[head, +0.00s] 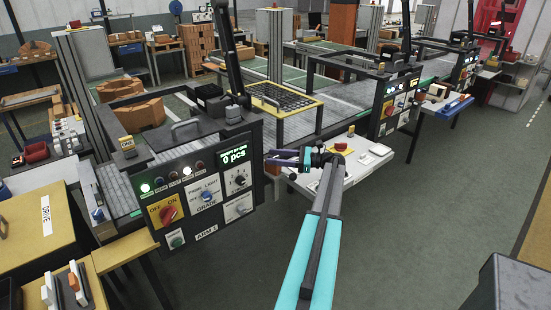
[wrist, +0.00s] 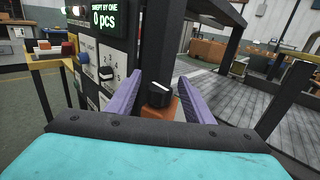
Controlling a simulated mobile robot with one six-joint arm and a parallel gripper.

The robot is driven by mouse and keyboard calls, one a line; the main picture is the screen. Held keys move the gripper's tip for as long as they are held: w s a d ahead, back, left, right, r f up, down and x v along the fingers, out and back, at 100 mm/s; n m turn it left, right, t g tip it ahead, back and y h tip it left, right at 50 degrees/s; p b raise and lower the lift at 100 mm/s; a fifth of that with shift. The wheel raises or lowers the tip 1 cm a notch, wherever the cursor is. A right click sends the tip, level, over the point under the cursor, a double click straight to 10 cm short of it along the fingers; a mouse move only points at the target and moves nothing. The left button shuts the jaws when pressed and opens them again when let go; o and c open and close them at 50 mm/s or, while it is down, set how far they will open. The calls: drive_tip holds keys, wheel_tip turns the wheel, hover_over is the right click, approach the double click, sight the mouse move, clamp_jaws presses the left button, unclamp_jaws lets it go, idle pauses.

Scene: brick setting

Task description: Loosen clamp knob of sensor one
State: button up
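A round black knob (wrist: 158,95) with a pale pointer mark sits on an orange block (wrist: 165,112) in the wrist view; I take it for the clamp knob of sensor one, though no label shows. My gripper (wrist: 161,76) is open, with one purple finger on each side of the knob. Gaps show between the fingers and the knob, and no contact is visible. In the head view my gripper (head: 270,157) reaches left, close to the right side of the dark control panel. The knob cannot be made out there.
The control panel (head: 206,190) carries a lit "0 pcs" display, a red rotary switch (head: 168,213) and several dials. A grey slatted conveyor (wrist: 240,98) and dark posts stand right in the wrist view. A white table (head: 345,170) with a red button lies beyond my gripper.

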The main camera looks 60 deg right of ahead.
drive_tip(key=shift+s, duration=0.1)
drive_tip(key=b+v, duration=0.3)
drive_tip(key=v, duration=1)
drive_tip(key=shift+s, duration=0.3)
drive_tip(key=shift+d, duration=0.1)
